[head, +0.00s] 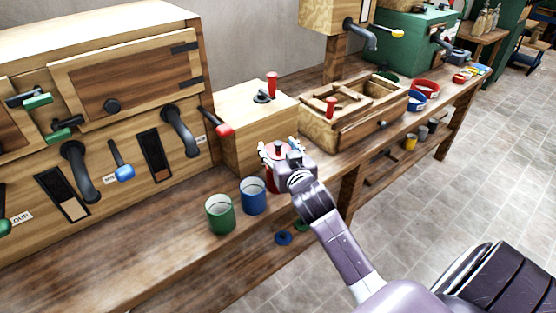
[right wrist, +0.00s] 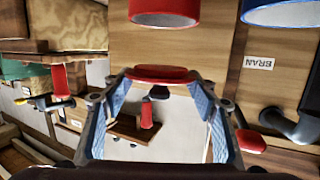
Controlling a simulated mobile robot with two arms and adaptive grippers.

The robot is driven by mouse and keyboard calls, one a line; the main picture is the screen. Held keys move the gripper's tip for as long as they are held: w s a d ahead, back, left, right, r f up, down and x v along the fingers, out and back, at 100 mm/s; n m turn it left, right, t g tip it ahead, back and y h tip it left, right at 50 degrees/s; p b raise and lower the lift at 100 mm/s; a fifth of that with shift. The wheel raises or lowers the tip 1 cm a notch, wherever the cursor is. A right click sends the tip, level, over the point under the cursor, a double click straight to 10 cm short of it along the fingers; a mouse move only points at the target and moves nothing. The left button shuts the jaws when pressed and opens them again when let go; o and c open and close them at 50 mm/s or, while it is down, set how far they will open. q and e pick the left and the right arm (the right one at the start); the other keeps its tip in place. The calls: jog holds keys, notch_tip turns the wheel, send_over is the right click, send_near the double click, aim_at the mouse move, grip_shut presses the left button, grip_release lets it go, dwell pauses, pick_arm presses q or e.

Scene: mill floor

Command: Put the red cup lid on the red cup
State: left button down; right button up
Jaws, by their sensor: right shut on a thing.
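The red cup (head: 269,181) stands on the wooden bench, partly hidden behind my right gripper (head: 283,152) in the head view. In the right wrist view, which is upside down, the red cup (right wrist: 165,14) shows at the top edge. My right gripper (right wrist: 158,100) is shut on the red cup lid (right wrist: 160,73), with the lid's dark knob between the fingers. The lid also shows in the head view (head: 287,149). It looks roughly level and held above the cup, with a gap between them in the wrist view. My left gripper is not in view.
A blue cup (head: 253,196) and a green cup (head: 220,214) stand left of the red cup. Blue (head: 284,238) and green lids lie lower down. A wooden box (head: 245,125) with a red-handled lever (head: 225,130) stands close behind. An open wooden tray box (head: 345,139) is at the right.

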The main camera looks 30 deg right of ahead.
jog(key=shift+f, duration=2.2)
jog(key=shift+f+b, duration=0.4)
jog(key=shift+f, duration=0.05)
jog(key=o, duration=1.1)
jog(key=shift+o, duration=0.2)
jog(key=shift+r, duration=0.1)
jog(key=r+v, duration=0.1)
jog(key=v, duration=1.1)
